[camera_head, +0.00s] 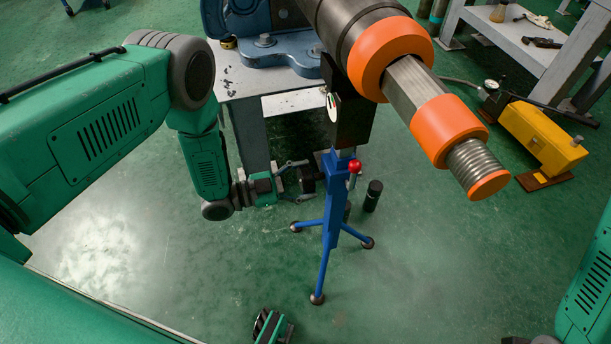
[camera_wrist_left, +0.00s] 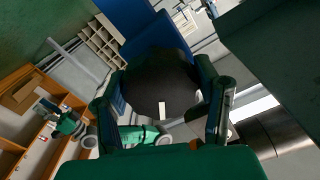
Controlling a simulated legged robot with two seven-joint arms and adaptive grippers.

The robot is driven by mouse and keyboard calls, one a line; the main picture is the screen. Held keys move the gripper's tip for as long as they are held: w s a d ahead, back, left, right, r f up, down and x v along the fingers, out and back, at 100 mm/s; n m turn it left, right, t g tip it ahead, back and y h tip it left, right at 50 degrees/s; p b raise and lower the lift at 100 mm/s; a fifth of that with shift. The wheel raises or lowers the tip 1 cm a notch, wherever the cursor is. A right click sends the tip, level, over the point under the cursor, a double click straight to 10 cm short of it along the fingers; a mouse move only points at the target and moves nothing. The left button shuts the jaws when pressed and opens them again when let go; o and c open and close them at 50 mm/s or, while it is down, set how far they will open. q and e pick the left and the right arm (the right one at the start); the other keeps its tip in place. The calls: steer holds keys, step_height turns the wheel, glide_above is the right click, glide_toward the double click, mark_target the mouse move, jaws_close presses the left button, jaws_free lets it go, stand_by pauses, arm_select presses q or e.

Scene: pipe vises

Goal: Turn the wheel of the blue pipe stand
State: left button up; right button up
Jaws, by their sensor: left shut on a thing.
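The blue pipe stand (camera_head: 335,210) stands on the green floor on splayed legs, with a dark head under a large pipe and a red ball knob (camera_head: 355,166) on its side. Its dark round wheel (camera_head: 308,180) is on the stand's left side. My left gripper (camera_head: 298,181) reaches it from the left, its fingers shut on the wheel. In the left wrist view the wheel (camera_wrist_left: 160,80) fills the space between the two fingers, with a small white mark on its face. My right gripper cannot be made out; only green parts of my right arm show at the right edge.
The pipe (camera_head: 415,85) with orange collars runs overhead to the right. A grey bench (camera_head: 244,88) with a blue vise (camera_head: 278,48) stands behind the stand. A black cylinder (camera_head: 373,195) is right of the stand, a yellow block (camera_head: 543,137) farther right. The floor in front is mostly clear.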

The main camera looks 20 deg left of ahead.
arm_select(q)
steer(key=shift+a+m+p, duration=0.1)
steer(key=shift+m+p, duration=0.5)
steer(key=shift+m, duration=0.9)
steer(key=o, duration=1.2)
steer(key=v, duration=1.2)
steer(key=shift+f, duration=0.1)
